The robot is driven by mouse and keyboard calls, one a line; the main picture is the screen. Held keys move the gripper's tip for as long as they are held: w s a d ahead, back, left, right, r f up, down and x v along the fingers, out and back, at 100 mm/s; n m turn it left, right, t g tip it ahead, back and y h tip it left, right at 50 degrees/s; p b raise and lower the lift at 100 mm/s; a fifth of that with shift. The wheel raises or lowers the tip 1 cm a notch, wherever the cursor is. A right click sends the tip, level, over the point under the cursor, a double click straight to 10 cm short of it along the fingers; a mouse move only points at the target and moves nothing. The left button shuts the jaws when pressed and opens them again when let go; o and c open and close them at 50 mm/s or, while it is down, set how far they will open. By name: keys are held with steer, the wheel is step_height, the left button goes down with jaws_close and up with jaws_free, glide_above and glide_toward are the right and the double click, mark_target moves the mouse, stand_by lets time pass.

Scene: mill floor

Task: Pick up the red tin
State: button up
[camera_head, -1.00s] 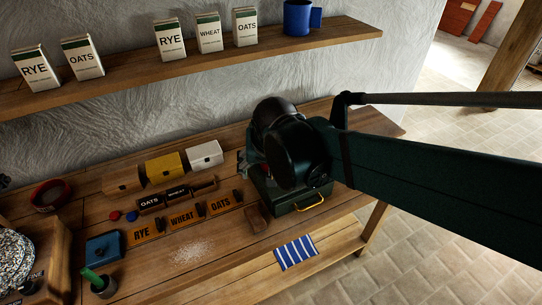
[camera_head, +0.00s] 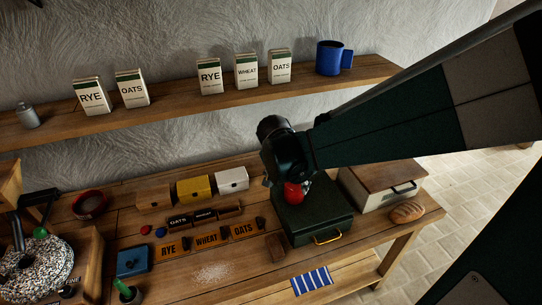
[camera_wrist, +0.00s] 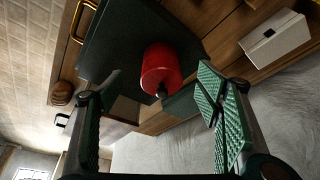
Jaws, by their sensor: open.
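The red tin (camera_head: 293,192) stands on top of a dark green box (camera_head: 318,222) with a yellow handle. In the head view my arm and gripper partly cover the tin. In the wrist view the red tin (camera_wrist: 164,66) shows ahead, between the lines of the two fingers, with a small dark knob-like part on its near end. My gripper (camera_wrist: 160,90) is open and empty, its green ridged pads spread wide. The tin appears beyond the fingertips; I see no contact.
A wooden-topped box (camera_head: 384,185) and a loaf (camera_head: 407,212) are right of the green box. White (camera_head: 232,179) and yellow (camera_head: 195,189) boxes stand to its left. Label plates (camera_head: 205,238) lie in front of them. The shelf (camera_head: 215,105) with cartons and a blue mug is above.

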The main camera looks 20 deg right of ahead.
mark_target(293, 184)
steer(key=shift+w+d+f+m+g+p, duration=0.15)
steer(key=shift+w+d+f+m+p, duration=0.1)
steer(key=shift+w+m+p, duration=0.15)
steer(key=shift+w+d+f+m+g+p, duration=0.1)
steer(key=shift+w+d+m+g+p, duration=0.15)
steer(key=shift+w+p, duration=0.25)
steer(key=shift+w+d+f+m+h, duration=0.15)
steer(key=shift+w+f+m+h, duration=0.15)
steer(key=shift+f+m, duration=0.05)
steer(key=shift+x, duration=1.3)
steer(key=shift+d+f, duration=0.1)
steer(key=shift+x, duration=2.45)
steer(key=shift+c, duration=0.4)
steer(key=c, duration=1)
